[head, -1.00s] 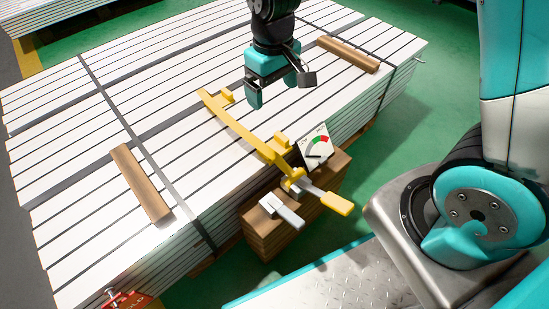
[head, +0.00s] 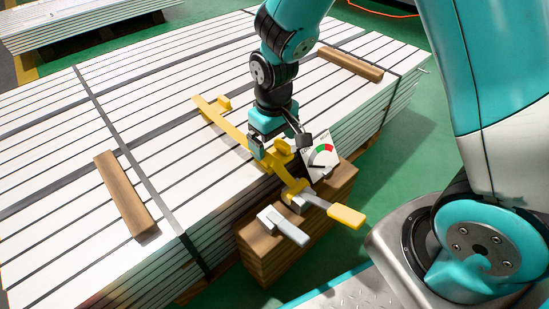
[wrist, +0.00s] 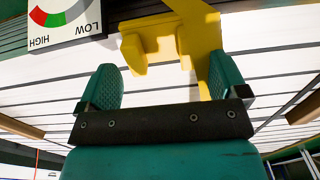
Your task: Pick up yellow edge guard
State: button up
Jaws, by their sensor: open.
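My gripper (head: 268,148) is low over the guard's middle, beside one raised block, and hides part of the bar. In the wrist view my gripper (wrist: 164,75) is open, its two teal fingers wide apart. The yellow edge guard (wrist: 205,40) shows between and ahead of the fingers, its bar nearer the right finger. I cannot tell whether a finger touches it.
A gauge card (head: 320,157) marked red and green stands close right of my gripper; it also fills the upper left of the wrist view (wrist: 62,22). A clamp with a yellow handle (head: 346,216) and a grey-handled one (head: 290,230) sit at the wooden block (head: 300,222). Wooden strips (head: 124,195) lie on the stack.

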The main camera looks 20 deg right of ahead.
aim_at(274, 156)
notch_tip(274, 156, down, 4)
jog(key=shift+r+b, duration=0.2)
jog(key=shift+b, duration=0.7)
jog(key=shift+r, duration=0.1)
jog(key=c, duration=0.6)
